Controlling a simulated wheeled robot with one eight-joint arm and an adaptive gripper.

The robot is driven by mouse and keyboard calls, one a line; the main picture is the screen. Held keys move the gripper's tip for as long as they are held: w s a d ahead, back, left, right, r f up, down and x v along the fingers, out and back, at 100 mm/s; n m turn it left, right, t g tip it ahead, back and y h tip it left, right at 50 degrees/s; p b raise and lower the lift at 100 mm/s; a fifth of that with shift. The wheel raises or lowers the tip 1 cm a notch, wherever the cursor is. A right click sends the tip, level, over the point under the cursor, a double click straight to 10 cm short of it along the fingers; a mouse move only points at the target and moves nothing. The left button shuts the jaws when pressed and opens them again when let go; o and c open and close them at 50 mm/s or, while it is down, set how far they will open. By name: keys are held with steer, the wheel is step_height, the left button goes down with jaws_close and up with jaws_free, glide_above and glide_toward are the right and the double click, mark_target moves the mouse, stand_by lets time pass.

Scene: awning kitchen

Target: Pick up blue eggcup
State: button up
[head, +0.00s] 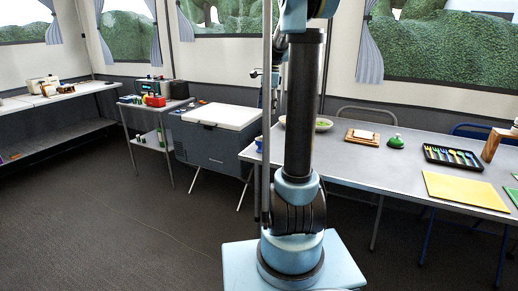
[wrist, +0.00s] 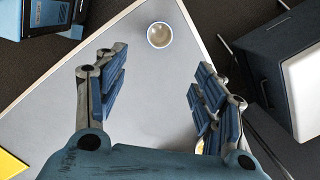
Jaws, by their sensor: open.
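A small round cup (wrist: 160,35), seen from above with a pale rim and a tan inside, stands upright on the grey table (wrist: 150,100) near its corner. Its outer colour is hard to tell in the wrist view. In the head view, a small blue cup (head: 259,144) shows at the table's left end, partly cut off by my arm; it looks like the same eggcup. My gripper (wrist: 161,64) is open and empty above the table. The cup lies beyond the fingertips, about midway between them, with no finger touching it. In the head view my gripper is not clearly visible.
A bowl (head: 322,125), a wooden board (head: 363,137), a green object (head: 395,142), a black cutlery tray (head: 453,157) and a yellow board (head: 465,190) lie farther right on the table. A grey cooler with a white lid (head: 222,115) stands left of the table.

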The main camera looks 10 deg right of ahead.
glide_above(260, 145)
steer(key=w+d, duration=0.2)
steer(key=w, duration=0.1)
steer(key=f, duration=1.1)
steer(key=shift+s+a, duration=0.1)
steer(key=shift+s, duration=0.1)
steer(key=shift+s+a+f, duration=0.1)
steer(key=shift+a+f, duration=0.15)
steer(key=shift+f, duration=0.65)
steer(key=shift+w+a+f, duration=0.1)
steer(key=shift+a+f, duration=0.1)
steer(key=shift+f, duration=0.65)
steer(key=shift+s+a+f, duration=0.1)
steer(key=shift+a+f, duration=0.15)
steer(key=shift+f, duration=0.65)
steer(key=c, duration=1.2)
